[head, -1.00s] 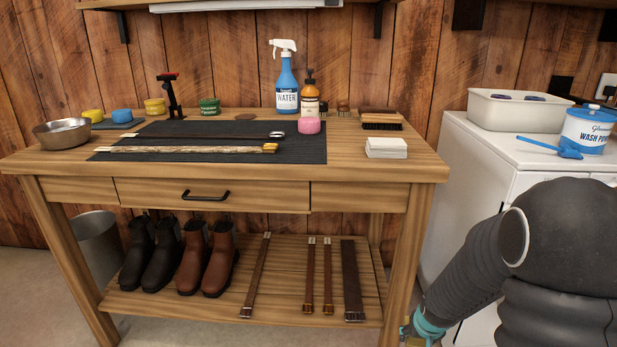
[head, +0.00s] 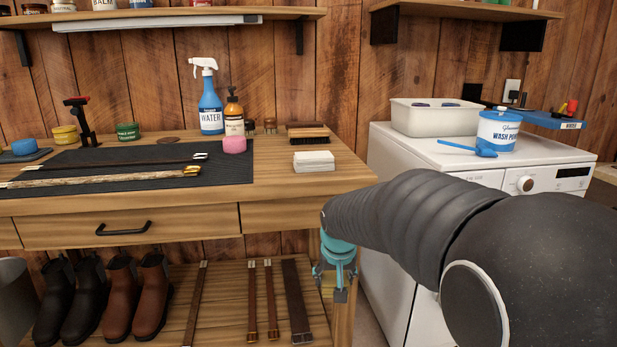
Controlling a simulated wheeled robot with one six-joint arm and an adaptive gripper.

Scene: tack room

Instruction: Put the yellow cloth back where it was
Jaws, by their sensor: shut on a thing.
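My gripper (head: 337,288), with teal parts, points down in front of the workbench's right front leg, below the tabletop. Most of the cloth is hidden or too small to make out. The wooden workbench (head: 300,191) stands behind and left of my gripper.
Spray and pump bottles stand behind. The white washer (head: 430,160) at right holds a white basin (head: 432,118) and blue tub (head: 498,130). Boots and straps fill the lower shelf.

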